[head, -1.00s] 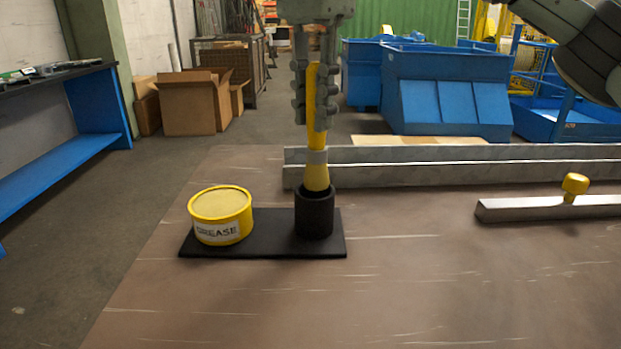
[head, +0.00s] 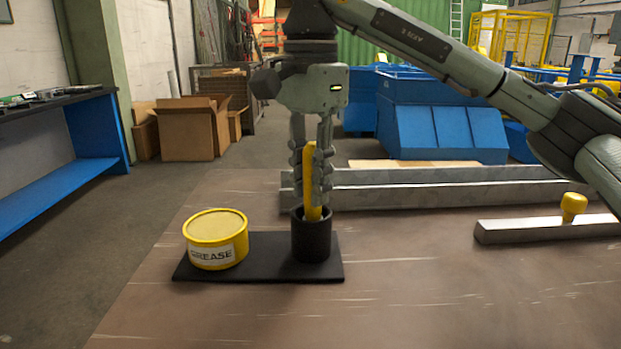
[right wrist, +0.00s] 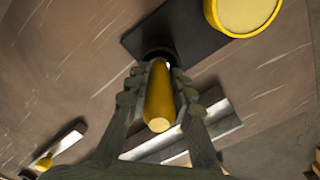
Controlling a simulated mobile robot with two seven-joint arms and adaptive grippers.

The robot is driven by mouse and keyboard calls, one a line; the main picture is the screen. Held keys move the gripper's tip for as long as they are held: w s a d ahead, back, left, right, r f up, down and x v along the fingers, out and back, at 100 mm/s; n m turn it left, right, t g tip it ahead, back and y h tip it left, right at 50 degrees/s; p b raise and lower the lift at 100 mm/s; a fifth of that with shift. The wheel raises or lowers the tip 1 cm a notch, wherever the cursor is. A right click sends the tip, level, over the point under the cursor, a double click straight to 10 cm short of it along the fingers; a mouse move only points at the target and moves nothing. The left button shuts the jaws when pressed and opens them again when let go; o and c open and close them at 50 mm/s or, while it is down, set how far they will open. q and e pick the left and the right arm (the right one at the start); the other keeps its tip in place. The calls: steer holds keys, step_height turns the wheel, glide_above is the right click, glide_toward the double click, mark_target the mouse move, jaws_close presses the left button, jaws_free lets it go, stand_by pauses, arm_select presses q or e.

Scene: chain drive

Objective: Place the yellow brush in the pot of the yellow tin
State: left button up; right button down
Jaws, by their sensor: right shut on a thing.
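The yellow brush (head: 312,180) stands upright with its lower end inside the black pot (head: 311,240); its bristles are hidden by the pot wall. My right gripper (head: 312,188) is shut on the brush handle, its fingertips close to the pot rim. In the right wrist view the brush (right wrist: 159,100) shows between the fingers, with the dark pot beyond it. The yellow tin (head: 216,238), labelled GREASE, stands left of the pot on the same black base plate (head: 258,270). My left gripper is not in view.
Grey metal rails (head: 450,190) lie behind the pot on the brown table (head: 400,300). A metal bar (head: 530,231) with a yellow knob (head: 573,207) lies at the right. The front of the table is clear.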

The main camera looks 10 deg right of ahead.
mark_target(310, 144)
steer(key=c, duration=1.3)
jaws_free()
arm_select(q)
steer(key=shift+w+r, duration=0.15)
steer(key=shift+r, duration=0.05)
arm_select(e)
steer(key=shift+r+p, duration=0.3)
steer(key=shift+r, duration=0.05)
step_height(310, 144, up, 7)
steer(key=shift+f+p, duration=0.2)
steer(key=shift+p, duration=0.35)
step_height(310, 144, up, 4)
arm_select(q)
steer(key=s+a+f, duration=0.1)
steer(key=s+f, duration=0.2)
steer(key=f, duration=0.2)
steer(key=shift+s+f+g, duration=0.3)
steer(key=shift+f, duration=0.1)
arm_select(e)
steer(key=shift+r, duration=0.55)
